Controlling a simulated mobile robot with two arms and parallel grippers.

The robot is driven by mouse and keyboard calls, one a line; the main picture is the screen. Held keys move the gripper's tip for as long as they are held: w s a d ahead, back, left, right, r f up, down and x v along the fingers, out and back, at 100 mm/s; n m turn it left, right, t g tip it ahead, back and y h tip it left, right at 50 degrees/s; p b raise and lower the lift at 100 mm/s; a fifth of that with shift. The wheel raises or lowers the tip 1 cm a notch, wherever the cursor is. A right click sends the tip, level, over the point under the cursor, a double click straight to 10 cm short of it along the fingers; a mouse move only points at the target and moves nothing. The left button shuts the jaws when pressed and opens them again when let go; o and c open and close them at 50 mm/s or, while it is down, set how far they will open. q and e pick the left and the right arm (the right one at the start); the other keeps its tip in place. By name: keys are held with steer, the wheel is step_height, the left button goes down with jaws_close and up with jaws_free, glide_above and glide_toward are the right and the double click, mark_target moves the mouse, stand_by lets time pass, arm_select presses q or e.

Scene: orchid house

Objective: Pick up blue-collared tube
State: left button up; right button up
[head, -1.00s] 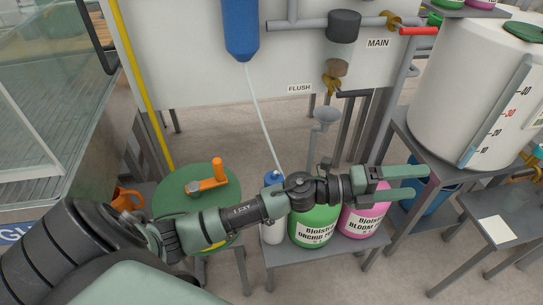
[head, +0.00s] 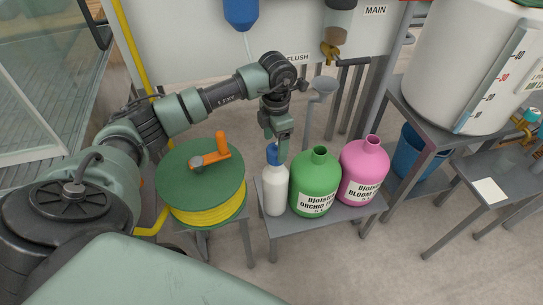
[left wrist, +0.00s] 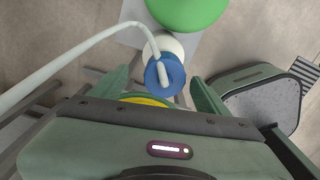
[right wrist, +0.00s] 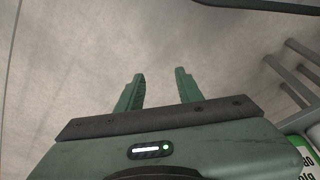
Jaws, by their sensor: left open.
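The tube (head: 247,45) is a thin white hose hanging from a blue vessel. Its lower part is hidden behind my left arm in the head view. In the left wrist view the white tube (left wrist: 85,45) curves in from the left to a round blue collar (left wrist: 165,74). The collar (head: 272,154) sits at the top of a white bottle (head: 275,191). My left gripper (head: 279,148) points down right at the collar. It is open, and its fingers (left wrist: 160,88) stand either side of the collar. My right gripper (right wrist: 160,75) is open and empty over floor.
A green bottle (head: 315,180) and a pink bottle (head: 363,172) stand beside the white bottle on a grey bench (head: 300,228). A green reel (head: 185,180) with yellow hose is to the left.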

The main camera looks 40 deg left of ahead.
arm_select(q)
steer(key=f, duration=0.5)
steer(key=shift+s+d+b, duration=0.1)
steer(key=shift+d+b, duration=0.2)
steer(key=shift+f, duration=0.55)
steer(key=c, duration=1.5)
arm_select(e)
steer(key=r, duration=0.2)
steer(key=shift+w+d+r, duration=0.1)
steer(key=shift+w+r, duration=0.25)
steer(key=shift+r, duration=0.05)
arm_select(q)
steer(key=shift+r, duration=0.15)
